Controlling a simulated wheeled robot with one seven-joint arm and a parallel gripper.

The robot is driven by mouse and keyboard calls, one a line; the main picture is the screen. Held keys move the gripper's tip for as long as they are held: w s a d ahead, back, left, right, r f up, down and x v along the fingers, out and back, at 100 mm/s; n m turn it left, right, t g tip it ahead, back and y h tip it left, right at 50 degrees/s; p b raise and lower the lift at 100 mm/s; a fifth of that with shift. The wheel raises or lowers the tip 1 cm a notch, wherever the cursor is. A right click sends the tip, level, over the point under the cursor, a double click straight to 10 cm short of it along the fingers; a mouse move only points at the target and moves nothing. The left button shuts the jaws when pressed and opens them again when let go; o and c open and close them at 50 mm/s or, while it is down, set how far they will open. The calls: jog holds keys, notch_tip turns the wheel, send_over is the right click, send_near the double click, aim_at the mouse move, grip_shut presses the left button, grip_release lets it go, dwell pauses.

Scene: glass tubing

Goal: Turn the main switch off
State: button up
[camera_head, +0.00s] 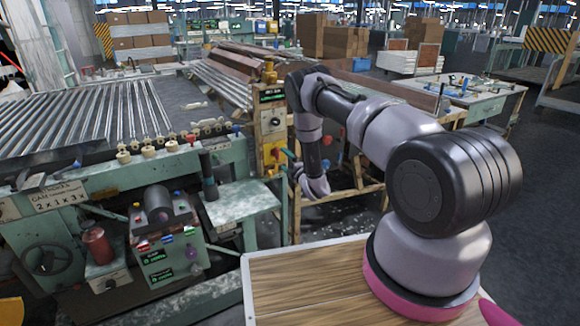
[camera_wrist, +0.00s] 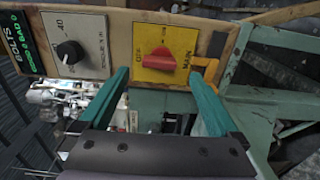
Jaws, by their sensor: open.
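The main switch (camera_wrist: 168,61) is a red handle on a yellow plate (camera_wrist: 140,45). Lettering that looks like "MAIN" runs along the plate's right side, and smaller lettering is at its left. My gripper (camera_wrist: 158,74) is open, with one teal finger to each side of the switch in the wrist view. The fingers look apart from the handle, though the exact depth is hard to tell. In the head view the yellow plate (camera_head: 268,160) is low on the narrow control post, and my gripper (camera_head: 288,162) is just right of it, partly hiding the switch.
A white plate with a black knob (camera_wrist: 70,52) sits beside the yellow plate, and a green-lettered display (camera_wrist: 22,44) lies beyond it. An orange bracket (camera_wrist: 207,68) is close to the right finger. Green machine framing (camera_wrist: 250,100) is at the right. A roller table (camera_head: 95,115) stands left of the post.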

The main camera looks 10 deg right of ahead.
jog(key=v, duration=0.5)
jog(key=shift+s, duration=0.3)
